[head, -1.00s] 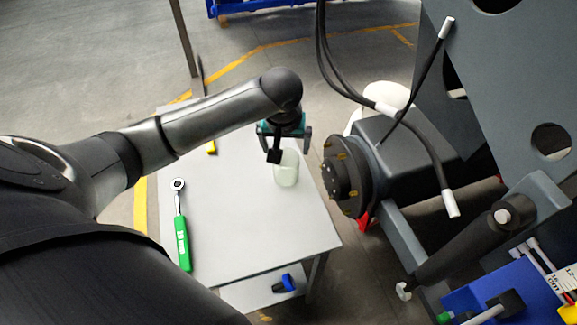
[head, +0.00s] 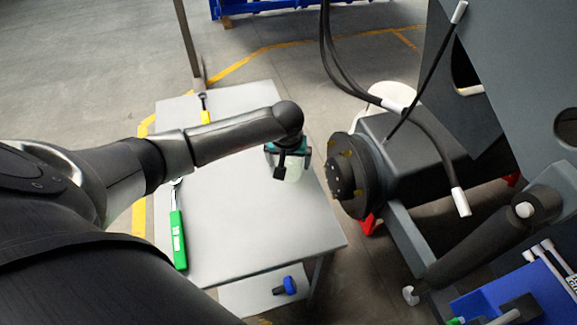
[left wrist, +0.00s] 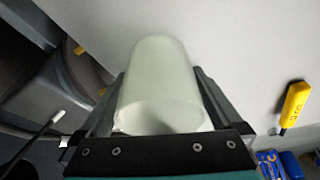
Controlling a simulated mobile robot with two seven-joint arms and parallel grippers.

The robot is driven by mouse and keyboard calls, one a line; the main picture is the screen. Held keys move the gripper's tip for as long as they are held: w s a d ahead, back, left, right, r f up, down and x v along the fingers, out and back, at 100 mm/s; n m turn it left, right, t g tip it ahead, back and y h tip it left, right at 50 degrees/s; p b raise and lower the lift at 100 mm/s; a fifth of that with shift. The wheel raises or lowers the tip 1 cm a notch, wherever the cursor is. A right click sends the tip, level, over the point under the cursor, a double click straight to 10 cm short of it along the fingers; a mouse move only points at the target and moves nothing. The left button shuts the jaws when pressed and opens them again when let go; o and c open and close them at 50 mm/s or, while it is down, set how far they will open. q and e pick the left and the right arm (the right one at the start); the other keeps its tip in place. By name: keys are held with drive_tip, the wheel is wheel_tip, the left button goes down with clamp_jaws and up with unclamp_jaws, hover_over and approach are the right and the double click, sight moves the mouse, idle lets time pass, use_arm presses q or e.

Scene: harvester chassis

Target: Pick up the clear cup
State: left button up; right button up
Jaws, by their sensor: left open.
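The clear cup (left wrist: 158,80) is whitish and translucent, and it fills the space between the fingers of my left gripper (left wrist: 160,105) in the left wrist view. The fingers are open, one on each side of the cup; I cannot tell whether they touch it. In the head view the cup (head: 291,174) stands near the right edge of the grey table (head: 225,225), partly hidden below my left gripper (head: 287,160). My right gripper is not in view.
A green-handled ratchet wrench (head: 178,238) lies at the table's left side. A yellow-handled tool (head: 206,116) lies at the far end. The chassis hub (head: 348,178) stands close to the table's right edge. A blue-and-black item (head: 286,287) is on the lower shelf.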

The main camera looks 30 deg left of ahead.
use_arm(q)
drive_tip(key=c, duration=1.1)
drive_tip(key=shift+c, duration=0.2)
